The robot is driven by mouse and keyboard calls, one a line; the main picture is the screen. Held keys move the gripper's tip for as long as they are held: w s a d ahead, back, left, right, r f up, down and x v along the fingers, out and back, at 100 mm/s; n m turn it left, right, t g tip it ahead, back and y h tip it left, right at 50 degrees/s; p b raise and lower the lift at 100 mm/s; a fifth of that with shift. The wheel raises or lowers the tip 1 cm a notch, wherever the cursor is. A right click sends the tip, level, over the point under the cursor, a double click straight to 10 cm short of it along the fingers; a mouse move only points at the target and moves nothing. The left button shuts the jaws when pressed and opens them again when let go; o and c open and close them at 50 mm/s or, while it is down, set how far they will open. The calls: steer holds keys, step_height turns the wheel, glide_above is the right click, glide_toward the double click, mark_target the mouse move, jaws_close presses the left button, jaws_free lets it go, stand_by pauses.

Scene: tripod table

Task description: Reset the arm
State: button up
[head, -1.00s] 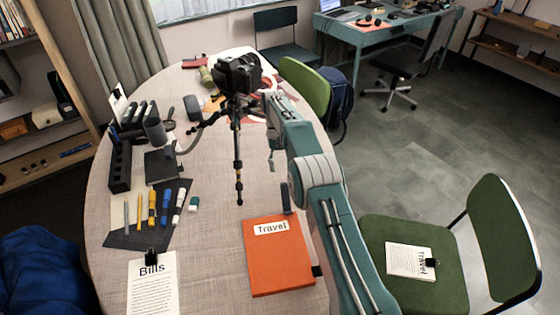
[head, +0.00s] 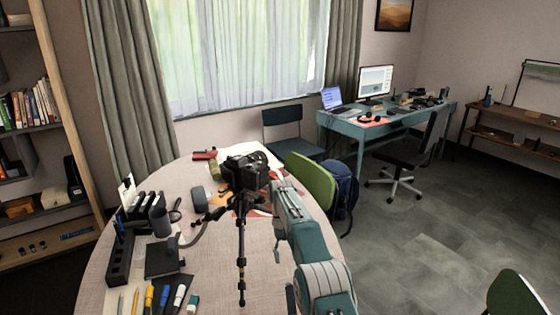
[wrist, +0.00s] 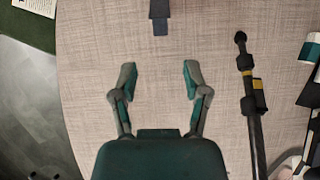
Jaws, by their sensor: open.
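My gripper (wrist: 158,80) shows in the wrist view with its two fingers spread apart and nothing between them. It hangs over the pale table cloth. In the head view my teal arm reaches over the right side of the round table (head: 215,285), and the gripper's fingers cannot be made out there. A camera (head: 246,170) on a black tripod (head: 241,255) stands on the table, left of my arm. A tripod leg (wrist: 250,110) shows right of the gripper in the wrist view, apart from the fingers.
A desk organizer (head: 119,255), a dark lamp-like stand (head: 163,257) and several markers (head: 150,298) occupy the table's left side. A green chair (head: 312,180) stands at the table's far right edge. A dark object (wrist: 159,15) lies beyond the fingertips. Open floor (head: 420,260) lies to the right.

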steer(key=s+d+r+m+t+y, duration=0.1)
steer(key=s+d+r+t, duration=0.4)
steer(key=r, duration=0.7)
steer(key=s+d+r, duration=0.3)
steer(key=s+r, duration=0.4)
steer(key=r, duration=0.5)
steer(key=s+d+r+t, duration=0.1)
steer(key=s+t, duration=0.1)
steer(key=s, duration=0.4)
steer(key=s+d+r+t, duration=0.1)
steer(key=s+d+r, duration=0.1)
steer(key=s, duration=0.4)
steer(key=s+d+f+t, duration=0.1)
steer(key=s+f, duration=0.2)
steer(key=s, duration=0.4)
steer(key=s+d+f+m+t, duration=0.1)
steer(key=s+f+t, duration=0.1)
steer(key=s, duration=0.5)
steer(key=shift+s+f, duration=0.15)
steer(key=shift+f, duration=0.5)
